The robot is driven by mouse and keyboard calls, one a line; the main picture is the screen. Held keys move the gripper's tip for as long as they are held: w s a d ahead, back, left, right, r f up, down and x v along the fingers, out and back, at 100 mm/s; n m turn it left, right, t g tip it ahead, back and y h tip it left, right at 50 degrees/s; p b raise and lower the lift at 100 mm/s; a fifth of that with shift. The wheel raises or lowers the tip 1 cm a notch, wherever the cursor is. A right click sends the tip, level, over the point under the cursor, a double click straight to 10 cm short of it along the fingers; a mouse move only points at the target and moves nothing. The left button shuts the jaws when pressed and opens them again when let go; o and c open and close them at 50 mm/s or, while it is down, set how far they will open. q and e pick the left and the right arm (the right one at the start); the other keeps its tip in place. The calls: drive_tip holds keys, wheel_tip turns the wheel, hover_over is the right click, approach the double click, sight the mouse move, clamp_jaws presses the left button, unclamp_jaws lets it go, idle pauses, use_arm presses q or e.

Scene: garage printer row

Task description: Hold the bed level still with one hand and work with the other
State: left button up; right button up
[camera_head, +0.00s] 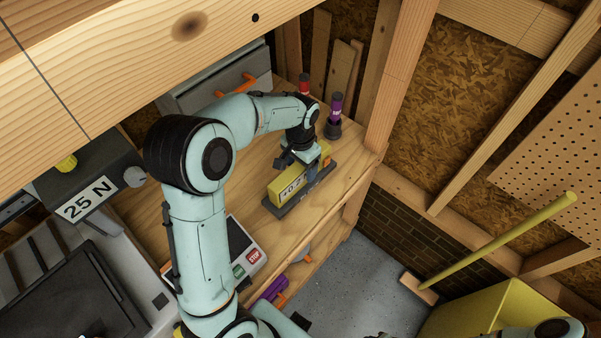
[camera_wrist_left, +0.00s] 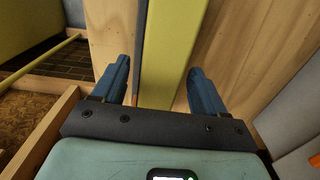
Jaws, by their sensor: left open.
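The bed level is a yellow block (camera_head: 287,190) with a "+0.2" readout, on a long dark base (camera_head: 318,184) on the wooden bench. My left gripper (camera_head: 299,162) is over the level from above and hides part of its top. In the left wrist view, the open fingers (camera_wrist_left: 160,85) are on either side of the yellow level (camera_wrist_left: 172,45), with gaps showing between fingers and level. The dark base shows there as a strip along its left side. A teal part of my right arm shows at the bottom right of the head view; its gripper is out of view.
Dark-based bottles with purple (camera_head: 334,117) and red (camera_head: 304,86) tops stand behind the level. A panel with a STOP button (camera_head: 245,252) lies nearer. The bench's right edge is close to the level. A yellow bin (camera_head: 497,310) and broom (camera_head: 500,236) are beyond it.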

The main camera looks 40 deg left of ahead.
use_arm(q)
drive_tip(key=shift+f, duration=2.1)
use_arm(e)
drive_tip(key=shift+s+f, duration=0.1)
drive_tip(key=shift+f, duration=0.05)
use_arm(q)
drive_tip(key=c, duration=1.2)
use_arm(e)
clamp_jaws()
